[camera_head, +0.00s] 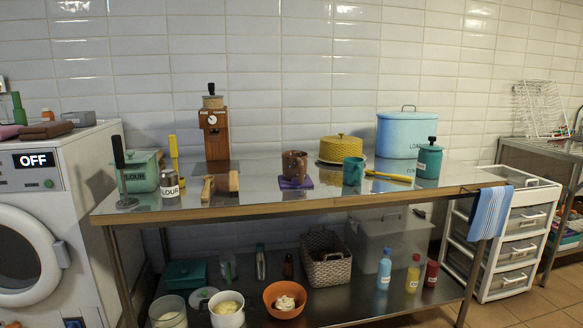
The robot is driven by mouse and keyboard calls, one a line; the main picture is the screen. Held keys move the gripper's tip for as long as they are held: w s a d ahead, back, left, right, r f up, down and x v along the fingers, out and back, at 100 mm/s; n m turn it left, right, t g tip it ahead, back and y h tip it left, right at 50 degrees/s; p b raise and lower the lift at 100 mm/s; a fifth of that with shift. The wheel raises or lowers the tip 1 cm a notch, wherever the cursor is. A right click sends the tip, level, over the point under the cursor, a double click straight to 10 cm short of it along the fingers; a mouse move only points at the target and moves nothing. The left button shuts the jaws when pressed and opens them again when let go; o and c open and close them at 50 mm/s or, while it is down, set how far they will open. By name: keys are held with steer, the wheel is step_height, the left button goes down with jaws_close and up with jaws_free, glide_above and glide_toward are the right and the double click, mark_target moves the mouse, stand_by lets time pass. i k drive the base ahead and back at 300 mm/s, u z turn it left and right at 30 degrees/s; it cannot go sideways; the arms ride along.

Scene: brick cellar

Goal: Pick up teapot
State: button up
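I see nothing that is clearly a teapot. A brown rounded vessel (294,165) stands upright on a purple mat (296,183) near the middle of the metal-topped table (260,203); I cannot tell whether it is a mug or a pot. A teal mug (353,171) stands to its right, and a teal lidded canister (429,160) is farther right. My gripper is not in view.
Behind stand a wooden grinder (214,133), a yellow lidded dish (340,149) and a blue bread bin (407,135). A green box (139,172) is at left. Bowls and bottles fill the lower shelf. A washing machine (50,215) borders the left, white drawers (505,240) the right.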

mark_target(294, 162)
steer(key=k, duration=0.9)
steer(key=u, duration=0.65)
steer(key=i, duration=2.15)
steer(key=z, duration=0.6)
